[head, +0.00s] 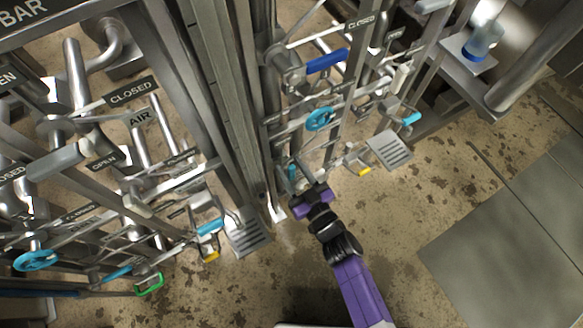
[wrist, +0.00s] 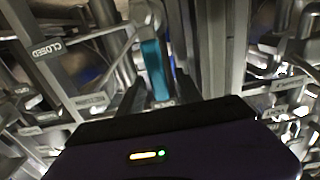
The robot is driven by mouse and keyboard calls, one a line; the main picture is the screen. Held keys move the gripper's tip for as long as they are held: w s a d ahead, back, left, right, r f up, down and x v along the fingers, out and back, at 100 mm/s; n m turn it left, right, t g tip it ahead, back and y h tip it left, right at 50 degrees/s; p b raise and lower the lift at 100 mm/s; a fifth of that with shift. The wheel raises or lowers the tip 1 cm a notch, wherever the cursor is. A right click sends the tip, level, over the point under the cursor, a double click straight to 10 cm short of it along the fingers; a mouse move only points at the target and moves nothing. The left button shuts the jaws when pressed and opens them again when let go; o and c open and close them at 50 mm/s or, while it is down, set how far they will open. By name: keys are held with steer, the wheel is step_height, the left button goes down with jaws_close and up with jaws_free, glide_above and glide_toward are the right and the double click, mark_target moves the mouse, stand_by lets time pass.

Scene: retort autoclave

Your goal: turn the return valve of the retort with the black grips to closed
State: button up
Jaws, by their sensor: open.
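My gripper (head: 297,183) is at the low pipework just right of the tall steel uprights in the head view. In the wrist view its fingers (wrist: 158,98) are open, with a teal lever grip (wrist: 153,70) in front of and between them. The same teal grip (head: 292,171) shows small beyond my gripper in the head view. Contact between fingers and lever cannot be told. I cannot make out black grips, or which lever is the return valve. A CLOSED plate (wrist: 47,49) is at the left in the wrist view.
A teal handwheel (head: 319,119) and a blue-gripped lever (head: 327,61) stand above my gripper. More pipework with a grey lever (head: 58,162) and a teal lever (head: 210,227) is at the left. The floor at lower right is clear.

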steer(key=shift+c, duration=0.2)
jaws_close()
stand_by(1.1)
